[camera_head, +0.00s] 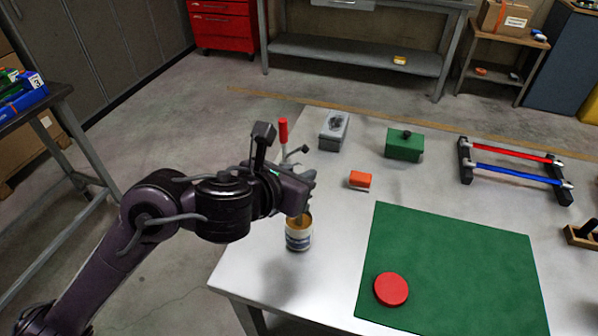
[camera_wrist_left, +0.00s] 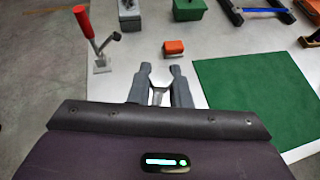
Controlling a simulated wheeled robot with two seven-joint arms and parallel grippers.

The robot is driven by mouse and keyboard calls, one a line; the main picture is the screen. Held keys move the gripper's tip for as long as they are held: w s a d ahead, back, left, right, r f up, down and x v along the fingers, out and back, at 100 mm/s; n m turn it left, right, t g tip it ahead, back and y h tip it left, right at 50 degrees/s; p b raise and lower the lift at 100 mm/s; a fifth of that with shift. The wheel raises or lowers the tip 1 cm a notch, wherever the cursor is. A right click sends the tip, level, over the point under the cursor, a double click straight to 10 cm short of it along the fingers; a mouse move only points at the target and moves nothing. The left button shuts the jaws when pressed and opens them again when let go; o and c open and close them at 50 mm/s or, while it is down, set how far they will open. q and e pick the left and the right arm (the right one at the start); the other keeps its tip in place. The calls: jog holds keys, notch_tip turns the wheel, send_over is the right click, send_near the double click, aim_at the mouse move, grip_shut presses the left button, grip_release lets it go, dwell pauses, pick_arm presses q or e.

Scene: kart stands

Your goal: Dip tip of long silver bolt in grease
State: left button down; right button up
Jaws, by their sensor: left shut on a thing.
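My left gripper (camera_head: 307,182) is over the front left part of the table, directly above an open white can with a blue label (camera_head: 298,236). Tan grease (camera_head: 303,220) shows at the can's mouth. In the left wrist view my two grey fingers (camera_wrist_left: 160,76) are shut on a small silver piece, which appears to be the long silver bolt (camera_wrist_left: 159,96). The gripper hides most of the bolt, so I cannot tell whether its tip touches the grease. My right gripper is not in view.
A red-handled lever (camera_head: 284,132) stands behind my gripper. A grey box (camera_head: 333,138), a green box (camera_head: 404,150) and an orange block (camera_head: 360,180) are farther back. A green mat (camera_head: 460,270) bears a red disc (camera_head: 391,289). A rack (camera_head: 515,165) holds red and blue bars.

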pick_arm(q)
jog(key=shift+f, duration=0.1)
notch_tip(320, 180, up, 7)
jog(key=p, duration=0.6)
jog(key=shift+p, duration=0.35)
dwell(0.5)
